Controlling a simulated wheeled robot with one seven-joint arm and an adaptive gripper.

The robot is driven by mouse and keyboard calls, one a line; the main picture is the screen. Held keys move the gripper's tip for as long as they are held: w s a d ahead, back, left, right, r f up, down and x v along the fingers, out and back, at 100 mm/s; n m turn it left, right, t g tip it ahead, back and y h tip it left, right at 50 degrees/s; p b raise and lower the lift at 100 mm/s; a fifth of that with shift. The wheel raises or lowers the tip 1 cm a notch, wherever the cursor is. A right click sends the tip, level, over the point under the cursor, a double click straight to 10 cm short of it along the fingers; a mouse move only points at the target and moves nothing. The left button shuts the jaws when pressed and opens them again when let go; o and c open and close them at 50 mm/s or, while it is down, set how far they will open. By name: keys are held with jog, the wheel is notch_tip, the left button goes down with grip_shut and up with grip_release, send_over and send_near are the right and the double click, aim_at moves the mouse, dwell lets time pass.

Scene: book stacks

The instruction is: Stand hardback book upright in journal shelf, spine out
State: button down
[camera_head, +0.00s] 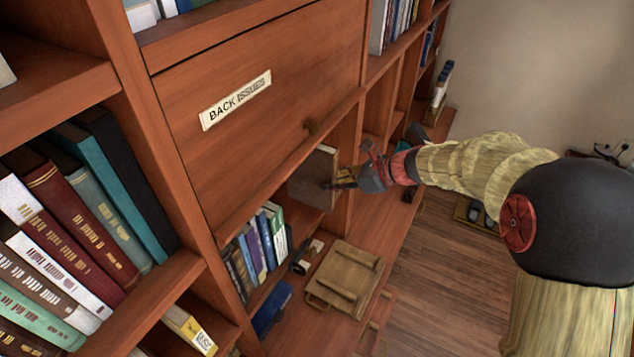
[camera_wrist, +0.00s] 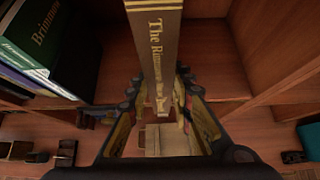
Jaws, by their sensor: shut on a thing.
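The hardback book (camera_head: 314,180) is dark grey-brown with pale page edges and stands roughly upright at the opening of a shelf bay below the closed panel. My gripper (camera_head: 345,178) is shut on it. In the wrist view the book's spine (camera_wrist: 158,50) faces the camera, with gold lettering starting "The", and the gripper's fingers (camera_wrist: 160,115) are on either side of its lower part. The journal shelf bay (camera_wrist: 205,85) has bare wood to the right of the book. Whether the book's bottom edge touches the shelf board is hard to tell.
A row of books (camera_head: 262,245) stands left of the held book; one green-black book (camera_wrist: 50,40) shows close in the wrist view. A panel labelled BACK ISSUES (camera_head: 255,110) is above. A wooden stand (camera_head: 345,278) lies on the ledge below. A vertical divider (camera_head: 345,205) is at the right.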

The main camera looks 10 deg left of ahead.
aim_at(318, 185)
jog(key=a, duration=0.1)
jog(key=w+a, duration=0.1)
jog(key=a, duration=0.2)
jog(key=shift+w+a+r+p, duration=0.15)
jog(key=shift+w+a+p, duration=0.25)
jog(key=shift+f+p, duration=0.4)
jog(key=shift+f, duration=1.4)
jog(key=shift+f, duration=0.15)
jog(key=c, duration=1.6)
grip_release()
